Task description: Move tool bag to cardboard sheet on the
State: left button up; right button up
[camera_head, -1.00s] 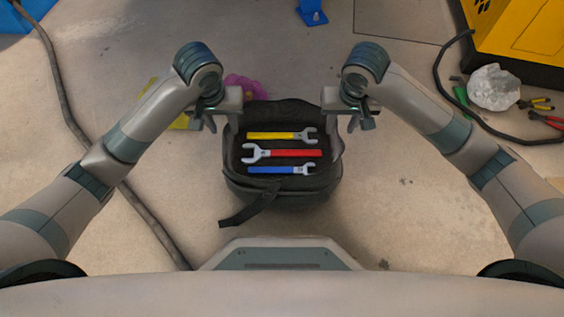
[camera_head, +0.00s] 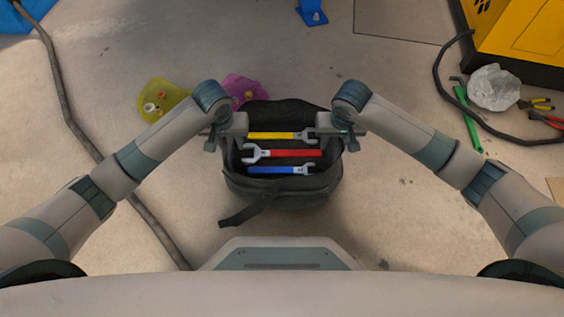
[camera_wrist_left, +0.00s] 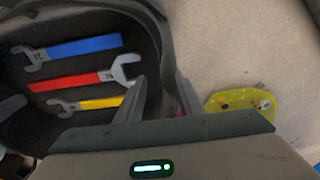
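The black tool bag (camera_head: 285,198) stands open on the floor in front of me, with a yellow wrench (camera_head: 275,135), a red wrench (camera_head: 295,153) and a blue wrench (camera_head: 275,170) inside. My left gripper (camera_head: 222,143) is at the bag's left rim; in the left wrist view its fingers (camera_wrist_left: 158,100) stand apart on either side of the rim (camera_wrist_left: 160,40). My right gripper (camera_head: 338,142) is at the bag's right rim, its fingers seemingly apart and partly hidden. A tan corner (camera_head: 556,188) at the right edge may be the cardboard sheet; most is out of view.
A yellow patch (camera_head: 155,98) and a purple patch (camera_head: 243,86) lie behind the bag. A dark cable (camera_head: 66,110) runs along the left. A green-handled tool (camera_head: 468,120), a crumpled clear bag (camera_head: 493,88), pliers (camera_head: 538,104) and a yellow machine (camera_head: 520,35) are at right.

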pick_arm(q)
grip_shut()
pick_arm(e)
grip_shut()
dwell(1.2)
